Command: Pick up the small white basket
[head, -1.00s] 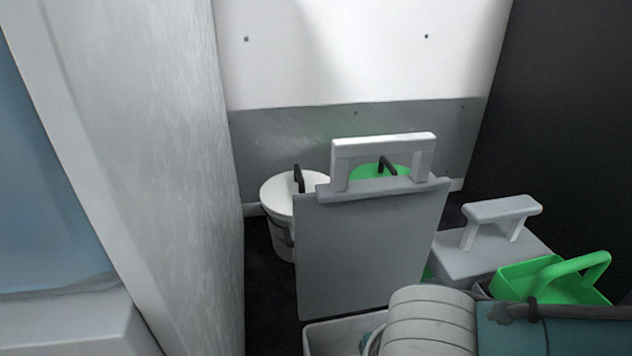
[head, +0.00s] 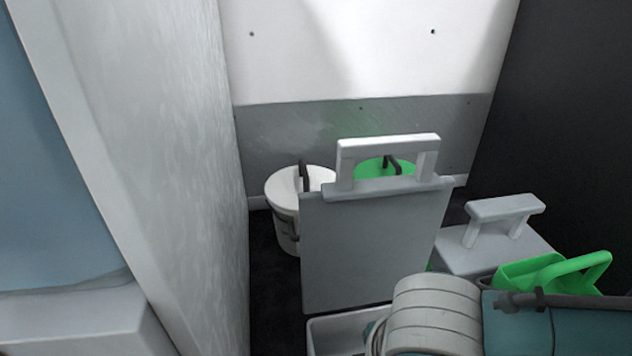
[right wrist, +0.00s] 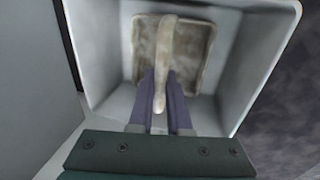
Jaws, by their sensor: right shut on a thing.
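The small white basket (head: 322,336) is at the bottom of the head view, below the tall grey panel. My right arm hides most of it. In the right wrist view I look down into the basket (right wrist: 105,110), with its pale walls around a beige bottom. A beige handle bar (right wrist: 166,45) crosses over the opening. My right gripper (right wrist: 163,85) has its two dark fingers on either side of this bar and is shut on it. Its fingers do not show in the head view. My left gripper is in neither view.
The grey panel with a top handle (head: 375,245) stands just behind the basket. A white bucket (head: 285,205) and a green lid (head: 375,168) are farther back. A grey handled box (head: 490,250) and a green basket (head: 530,270) are at the right. A pale wall (head: 180,170) bounds the left.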

